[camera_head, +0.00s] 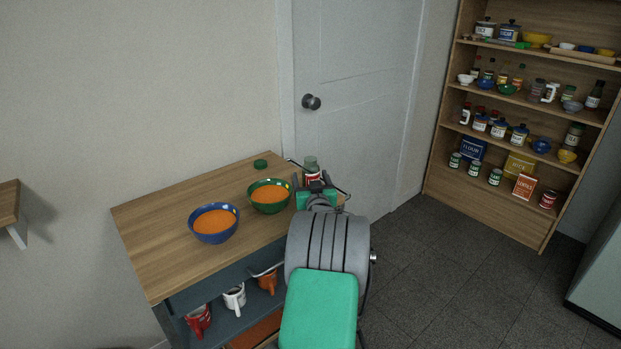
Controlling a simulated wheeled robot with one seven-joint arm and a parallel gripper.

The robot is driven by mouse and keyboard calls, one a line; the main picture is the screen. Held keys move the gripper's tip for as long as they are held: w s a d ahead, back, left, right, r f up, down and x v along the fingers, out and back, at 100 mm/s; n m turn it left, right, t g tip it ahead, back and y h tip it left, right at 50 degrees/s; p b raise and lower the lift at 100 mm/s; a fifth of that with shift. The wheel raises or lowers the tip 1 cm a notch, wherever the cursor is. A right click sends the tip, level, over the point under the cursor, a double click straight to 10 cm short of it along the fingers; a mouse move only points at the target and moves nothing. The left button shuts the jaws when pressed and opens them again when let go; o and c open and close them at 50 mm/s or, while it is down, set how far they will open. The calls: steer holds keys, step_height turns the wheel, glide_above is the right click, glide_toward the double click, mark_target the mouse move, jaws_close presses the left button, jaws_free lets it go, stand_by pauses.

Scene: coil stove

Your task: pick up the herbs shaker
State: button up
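A small shaker (311,166) with a greenish upper part and a red and white label stands upright at the right end of the wooden table top. It is probably the herbs shaker, but its label is too small to read. My gripper (315,188) is at the shaker, with dark finger parts to its left and right. The gripper and my arm hide the shaker's lower part. I cannot tell whether the fingers touch it or whether its base rests on the table.
A green bowl (269,184) and a blue bowl (200,231), both with orange contents, stand on the table (160,220) left of my gripper. Mugs sit on the shelf below. A stocked shelf unit (490,206) stands at right.

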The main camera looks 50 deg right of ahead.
steer(key=shift+r, duration=0.1)
jaws_close()
stand_by(0.5)
